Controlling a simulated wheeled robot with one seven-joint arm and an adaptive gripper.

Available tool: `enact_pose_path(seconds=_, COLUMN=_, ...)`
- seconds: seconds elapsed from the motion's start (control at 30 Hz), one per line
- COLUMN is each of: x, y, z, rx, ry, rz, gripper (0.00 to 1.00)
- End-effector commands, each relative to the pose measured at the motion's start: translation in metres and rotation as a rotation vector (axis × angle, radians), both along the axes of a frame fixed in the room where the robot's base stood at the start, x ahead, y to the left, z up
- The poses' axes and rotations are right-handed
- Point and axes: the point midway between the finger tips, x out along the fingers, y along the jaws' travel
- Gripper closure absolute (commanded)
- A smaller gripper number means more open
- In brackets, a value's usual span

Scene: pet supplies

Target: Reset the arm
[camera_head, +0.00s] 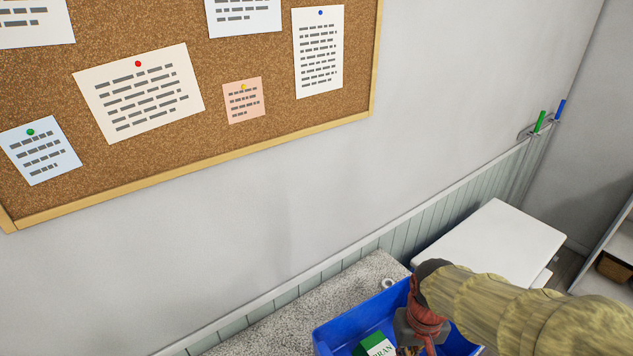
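My arm (520,312), in a yellowish sleeve, comes in from the lower right. Its dark and red end, with my gripper (424,335), is over the right part of a blue bin (345,328). The fingertips are not clear, so I cannot tell whether the gripper is open or shut, or whether it touches anything. A green and white box (376,347) with partly readable lettering lies in the bin. The bin's lower part is cut off by the picture edge, and my arm hides part of its right side.
The bin stands on a speckled grey counter (300,320). A white-topped piece of furniture (492,243) is behind my arm. A corkboard (240,145) with papers hangs on the wall. Green (540,121) and blue handles hang farther right. A shelf with a brown basket (613,268) is at the right edge.

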Motion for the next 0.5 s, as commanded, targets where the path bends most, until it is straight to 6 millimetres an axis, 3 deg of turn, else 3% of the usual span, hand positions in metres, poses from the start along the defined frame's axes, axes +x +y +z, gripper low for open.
enact_pose_path(seconds=0.3, x=-0.051, y=0.002, z=0.049, rx=0.002, ry=-0.317, rz=-0.017, gripper=1.0)
enact_pose_path(seconds=0.5, x=-0.059, y=0.003, z=0.07, rx=0.003, ry=-0.474, rz=-0.013, gripper=1.0)
